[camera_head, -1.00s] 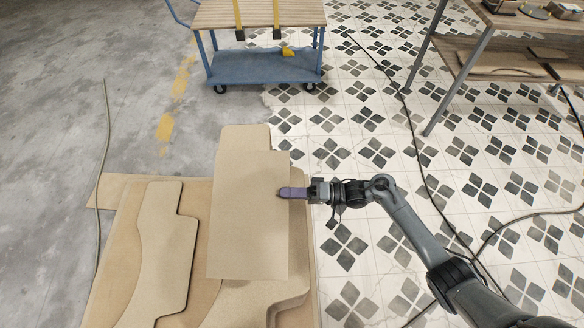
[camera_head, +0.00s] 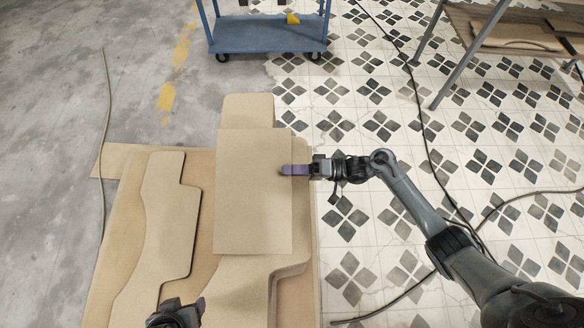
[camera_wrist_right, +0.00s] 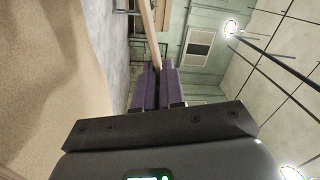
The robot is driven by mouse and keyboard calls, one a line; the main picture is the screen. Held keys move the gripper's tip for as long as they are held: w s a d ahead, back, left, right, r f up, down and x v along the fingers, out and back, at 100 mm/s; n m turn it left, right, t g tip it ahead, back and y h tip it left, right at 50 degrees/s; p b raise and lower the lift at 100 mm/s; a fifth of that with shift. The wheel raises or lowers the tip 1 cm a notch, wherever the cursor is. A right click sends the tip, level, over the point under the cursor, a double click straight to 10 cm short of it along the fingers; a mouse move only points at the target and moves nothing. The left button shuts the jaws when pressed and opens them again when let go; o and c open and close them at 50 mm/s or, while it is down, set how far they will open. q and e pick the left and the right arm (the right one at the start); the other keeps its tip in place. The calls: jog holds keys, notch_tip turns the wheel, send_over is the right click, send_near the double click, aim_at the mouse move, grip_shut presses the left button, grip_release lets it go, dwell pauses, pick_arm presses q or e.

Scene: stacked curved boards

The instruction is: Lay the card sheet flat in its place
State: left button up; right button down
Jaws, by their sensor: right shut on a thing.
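The card sheet (camera_head: 240,215) is a plain tan rectangle in the head view, over the right-hand stack of curved boards (camera_head: 247,108). It hides the middle of that stack. My right gripper (camera_head: 286,170) is shut on the sheet's right edge. In the right wrist view its purple fingers (camera_wrist_right: 155,88) pinch the thin sheet (camera_wrist_right: 151,38), seen edge-on. I cannot tell whether the sheet touches the boards. My left gripper (camera_head: 184,313) shows partly at the bottom edge, near the left-hand board; its opening is unclear.
A second curved board (camera_head: 165,220) lies left of the stack on a wide tan base sheet (camera_head: 112,250). A blue trolley (camera_head: 265,37) stands at the back, and a shelf table (camera_head: 510,40) at the back right. Cables (camera_head: 425,130) cross the tiled floor.

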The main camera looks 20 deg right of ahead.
pick_arm(q)
jog(key=shift+a+f+b, duration=0.15)
jog(key=shift+f+b, duration=1.9)
jog(key=shift+f, duration=0.3)
pick_arm(e)
jog(key=shift+f, duration=3)
pick_arm(q)
jog(key=shift+f, duration=0.2)
pick_arm(e)
jog(key=shift+f, duration=0.3)
pick_arm(q)
jog(key=shift+r, duration=0.15)
pick_arm(e)
jog(key=shift+f, duration=0.15)
pick_arm(q)
jog(key=shift+f+b, duration=0.35)
jog(key=shift+b, duration=0.05)
pick_arm(e)
jog(key=shift+f, duration=0.3)
jog(key=c, duration=1.3)
grip_release()
jog(key=shift+c, duration=0.2)
jog(key=shift+d, duration=0.1)
